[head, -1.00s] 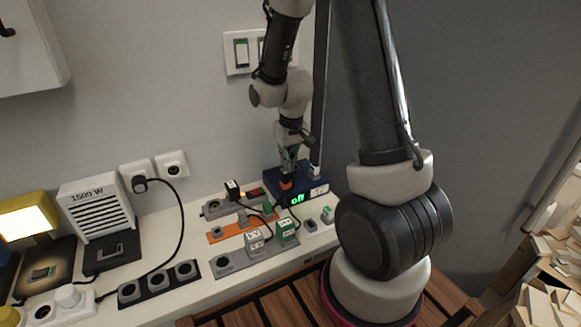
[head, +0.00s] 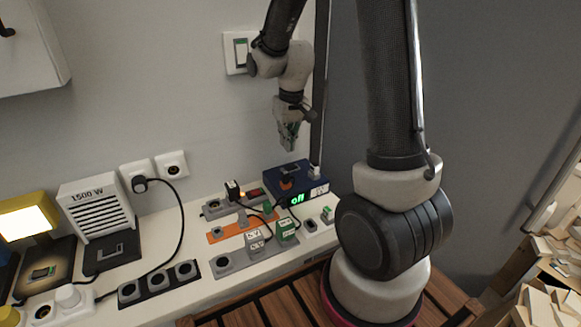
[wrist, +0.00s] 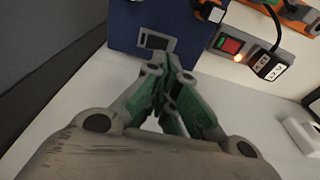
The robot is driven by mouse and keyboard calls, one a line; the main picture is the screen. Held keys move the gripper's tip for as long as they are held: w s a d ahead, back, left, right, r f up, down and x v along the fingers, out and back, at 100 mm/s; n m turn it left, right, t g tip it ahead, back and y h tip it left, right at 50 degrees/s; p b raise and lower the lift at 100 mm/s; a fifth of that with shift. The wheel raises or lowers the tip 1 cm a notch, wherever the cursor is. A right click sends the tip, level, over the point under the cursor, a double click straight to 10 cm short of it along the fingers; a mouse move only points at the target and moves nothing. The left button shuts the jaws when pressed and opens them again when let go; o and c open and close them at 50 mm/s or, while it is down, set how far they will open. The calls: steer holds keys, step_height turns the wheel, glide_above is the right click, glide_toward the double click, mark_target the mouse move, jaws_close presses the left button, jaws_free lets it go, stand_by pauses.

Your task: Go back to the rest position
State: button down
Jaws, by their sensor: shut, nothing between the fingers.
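My gripper (head: 289,143) hangs in the air above the blue box (head: 281,177), clear of its top, with its fingers pointing down. The fingers are shut and empty. The box has a green "off" display (head: 297,199) on its front and an orange part on its top. In the wrist view my gripper (wrist: 172,75) shows green and grey fingers close together, with the blue box (wrist: 130,30) beyond them.
Power strips (head: 228,232), plugs and a green block (head: 286,229) crowd the shelf left of and before the box. A heater marked 1500 W (head: 95,207) and a lit lamp (head: 25,215) stand at left. A wall switch (head: 240,53) is behind my arm.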

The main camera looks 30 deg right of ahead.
stand_by(0.4)
steer(key=s+r+t, duration=0.1)
steer(key=s+r, duration=0.7)
steer(key=s, duration=0.3)
steer(key=s+r+t, duration=0.1)
steer(key=s+r, duration=0.7)
steer(key=s, duration=0.4)
steer(key=shift+s+d+r+t, duration=0.2)
steer(key=shift+d+t, duration=0.1)
steer(key=shift+d, duration=0.1)
